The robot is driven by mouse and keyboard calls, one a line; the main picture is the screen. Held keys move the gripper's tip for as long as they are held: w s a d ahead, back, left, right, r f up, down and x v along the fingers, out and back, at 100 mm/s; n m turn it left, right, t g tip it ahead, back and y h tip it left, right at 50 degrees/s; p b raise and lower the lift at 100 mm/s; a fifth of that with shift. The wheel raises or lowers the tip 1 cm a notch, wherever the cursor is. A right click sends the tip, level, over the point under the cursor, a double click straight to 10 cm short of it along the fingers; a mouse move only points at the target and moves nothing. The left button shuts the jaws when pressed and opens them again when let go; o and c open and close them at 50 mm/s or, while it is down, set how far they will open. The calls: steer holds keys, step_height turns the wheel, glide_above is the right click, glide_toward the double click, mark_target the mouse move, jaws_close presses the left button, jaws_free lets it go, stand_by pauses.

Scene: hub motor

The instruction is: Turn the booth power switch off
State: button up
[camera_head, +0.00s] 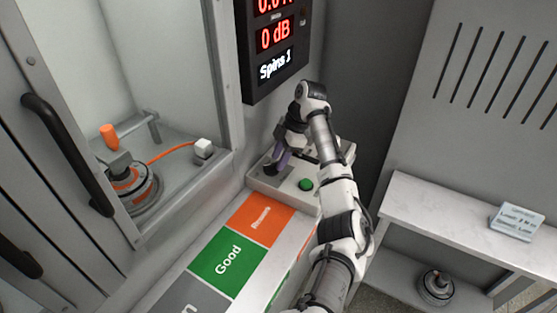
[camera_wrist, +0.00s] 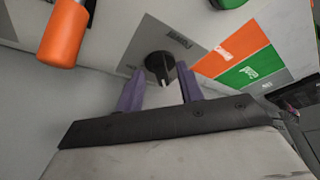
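The booth power switch is a black rotary knob (camera_wrist: 160,66) with a pale pointer mark, on a grey plate (camera_wrist: 180,42) lettered "Power". My gripper (camera_wrist: 159,72) has its two purple fingers apart, one on each side of the knob in the wrist view. Gaps show between the fingers and the knob, so it is not gripped. In the head view my gripper (camera_head: 276,163) is low over the left part of the light control box (camera_head: 262,187), and the knob is hidden behind it there.
A green button (camera_head: 306,184) is on the box, right of my gripper. The booth (camera_head: 222,90) at left holds a motor (camera_head: 135,190) and an orange handle (camera_head: 109,135). A display panel (camera_head: 275,45) hangs above. Orange and green mats (camera_head: 225,260) lie in front. A shelf (camera_head: 440,215) stands right.

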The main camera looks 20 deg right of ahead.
steer(key=v, duration=1.2)
steer(key=shift+r, duration=0.3)
